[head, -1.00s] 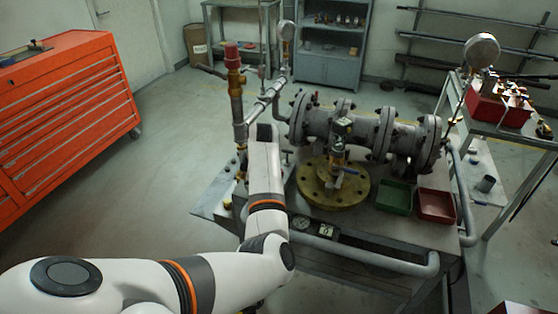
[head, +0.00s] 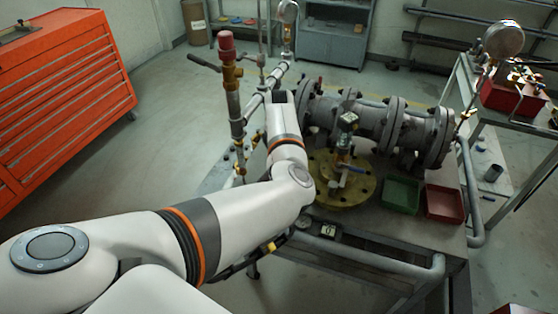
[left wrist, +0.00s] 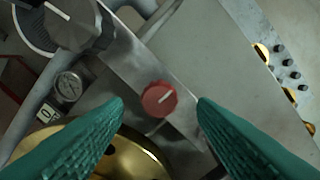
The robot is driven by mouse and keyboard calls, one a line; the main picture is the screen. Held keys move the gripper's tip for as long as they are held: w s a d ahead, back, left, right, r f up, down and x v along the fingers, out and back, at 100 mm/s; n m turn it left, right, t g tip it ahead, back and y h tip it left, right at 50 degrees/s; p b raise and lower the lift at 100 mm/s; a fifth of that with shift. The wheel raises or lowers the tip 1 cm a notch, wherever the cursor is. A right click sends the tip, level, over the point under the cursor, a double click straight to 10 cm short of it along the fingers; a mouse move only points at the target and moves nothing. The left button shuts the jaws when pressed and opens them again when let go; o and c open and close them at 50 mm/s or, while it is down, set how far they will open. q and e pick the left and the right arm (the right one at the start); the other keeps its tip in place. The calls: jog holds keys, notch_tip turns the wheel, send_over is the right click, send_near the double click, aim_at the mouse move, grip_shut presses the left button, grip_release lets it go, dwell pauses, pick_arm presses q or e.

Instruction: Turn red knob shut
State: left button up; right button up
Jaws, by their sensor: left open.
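My left gripper (left wrist: 161,103) is open, with one green finger on each side of the knob in the picture. The knob appears beyond the fingertips, with no visible contact. In the head view my left arm reaches to the pipework, and its gripper and the knob are hidden. My right gripper is in neither view.
A brass flange (head: 340,190), green tray (head: 402,194) and red tray (head: 444,203) are on the bench. A red-capped upright pipe (head: 230,85) stands left of my arm, and the flanged grey pipe (head: 375,118) lies right of it. A gauge (left wrist: 68,87) sits near the knob.

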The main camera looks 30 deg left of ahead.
pick_arm(q)
notch_tip(320, 180, down, 2)
jog(key=shift+s+f, duration=0.1)
jog(key=shift+f, duration=0.3)
jog(key=shift+c, duration=0.3)
jog(key=c, duration=0.9)
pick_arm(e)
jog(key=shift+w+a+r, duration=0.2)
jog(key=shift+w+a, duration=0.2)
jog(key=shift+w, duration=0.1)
